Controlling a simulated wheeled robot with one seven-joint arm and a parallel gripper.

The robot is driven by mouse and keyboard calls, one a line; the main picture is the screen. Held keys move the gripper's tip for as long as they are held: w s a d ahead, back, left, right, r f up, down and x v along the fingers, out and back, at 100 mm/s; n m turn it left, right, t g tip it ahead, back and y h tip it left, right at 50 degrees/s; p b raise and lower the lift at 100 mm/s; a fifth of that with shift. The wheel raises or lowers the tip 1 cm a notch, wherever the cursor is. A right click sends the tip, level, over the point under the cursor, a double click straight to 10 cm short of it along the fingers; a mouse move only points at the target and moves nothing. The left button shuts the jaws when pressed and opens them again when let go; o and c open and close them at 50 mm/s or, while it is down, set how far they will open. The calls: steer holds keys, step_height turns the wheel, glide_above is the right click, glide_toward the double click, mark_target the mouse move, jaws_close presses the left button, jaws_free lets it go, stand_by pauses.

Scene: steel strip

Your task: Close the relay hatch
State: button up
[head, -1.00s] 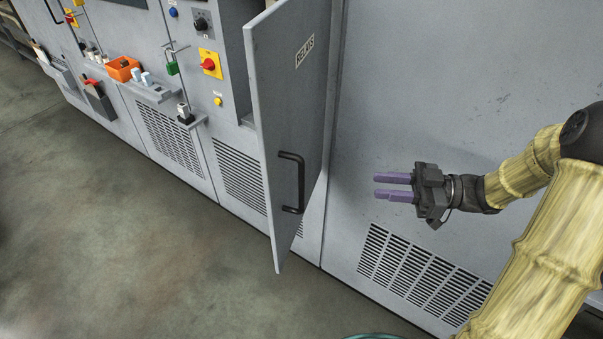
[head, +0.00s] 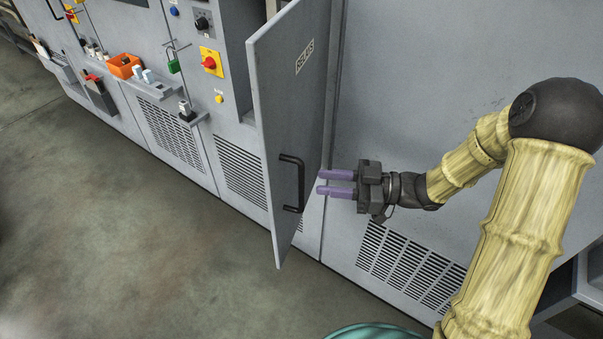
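The relay hatch (head: 290,110) is a tall grey door with a "RELAYS" label (head: 305,57) and a black bar handle (head: 292,183). It stands open, swung out from the cabinet (head: 400,100). My gripper (head: 338,182) has two purple fingers pointing left, spread apart with nothing between them. The fingertips are just right of the hatch's labelled face, at about the height of the handle in the picture. A gap shows between the fingertips and the handle. Part of the opening behind the hatch is hidden by the door.
Vents (head: 410,268) sit low on the right panel. The floor (head: 130,230) at left is clear.

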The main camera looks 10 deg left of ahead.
mark_target(301, 180)
steer(key=a+p, duration=0.1)
steer(key=a, duration=0.5)
steer(key=shift+s+a+p, duration=0.2)
steer(key=shift+s+p, duration=0.05)
steer(key=shift+p, duration=0.1)
jaws_close()
